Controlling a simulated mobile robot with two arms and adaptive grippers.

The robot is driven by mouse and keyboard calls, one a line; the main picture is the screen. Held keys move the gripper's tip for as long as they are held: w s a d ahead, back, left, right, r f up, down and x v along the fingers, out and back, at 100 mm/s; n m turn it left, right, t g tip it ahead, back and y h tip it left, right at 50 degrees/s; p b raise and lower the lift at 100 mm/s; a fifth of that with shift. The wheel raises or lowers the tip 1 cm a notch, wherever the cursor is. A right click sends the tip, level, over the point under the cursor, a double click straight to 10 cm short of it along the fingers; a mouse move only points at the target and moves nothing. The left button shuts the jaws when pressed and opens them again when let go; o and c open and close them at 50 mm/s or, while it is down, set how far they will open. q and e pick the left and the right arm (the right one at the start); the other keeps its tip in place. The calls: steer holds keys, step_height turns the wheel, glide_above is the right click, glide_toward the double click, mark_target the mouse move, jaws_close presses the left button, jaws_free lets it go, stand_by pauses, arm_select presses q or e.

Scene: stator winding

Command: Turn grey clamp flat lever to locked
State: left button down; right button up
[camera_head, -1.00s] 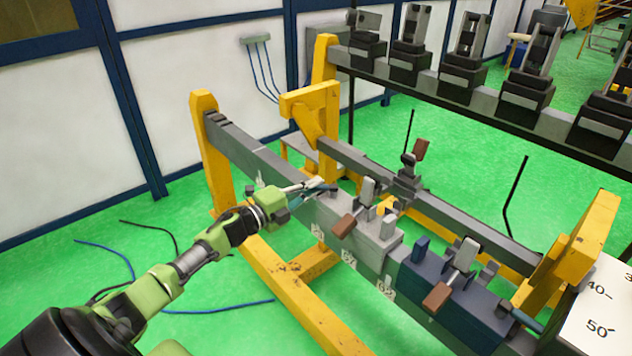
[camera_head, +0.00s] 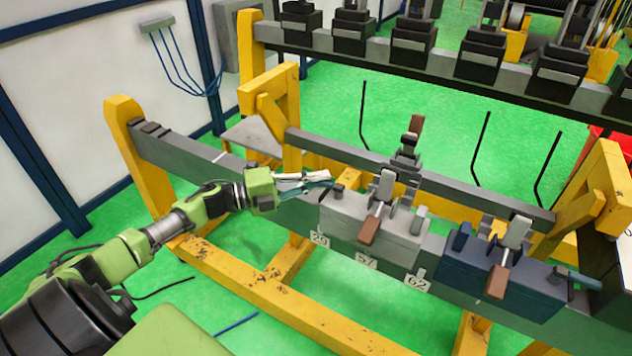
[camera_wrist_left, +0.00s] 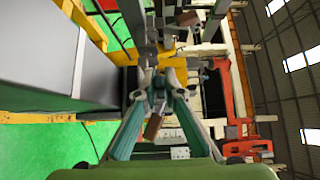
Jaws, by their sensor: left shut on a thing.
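The grey clamp (camera_head: 372,228) sits on the grey beam, with an upright grey arm (camera_head: 384,186) and a brown-ended handle (camera_head: 369,230). My left gripper (camera_head: 330,180) comes in from the left, its fingers at the clamp's left end near a small dark post. It is shut on what appears to be the grey clamp's flat lever, which the fingertips mostly hide. In the left wrist view the fingers (camera_wrist_left: 160,88) converge on a small grey part, with a brown-ended handle just beyond. My right gripper is not in view.
A dark blue clamp (camera_head: 505,272) stands on the same beam to the right, with its own brown-ended handle. A yellow frame (camera_head: 155,170) carries the beam. A rail of several black clamps (camera_head: 410,55) runs behind.

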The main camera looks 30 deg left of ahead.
arm_select(q)
steer(key=shift+w+a, duration=0.2)
steer(key=shift+a, duration=0.05)
stand_by(0.3)
steer(key=c, duration=2.4)
jaws_free()
steer(key=shift+s+a, duration=0.1)
steer(key=shift+a, duration=0.05)
steer(key=shift+s, duration=0.2)
steer(key=v, duration=1.1)
steer(key=shift+a, duration=0.5)
steer(key=shift+f, duration=0.1)
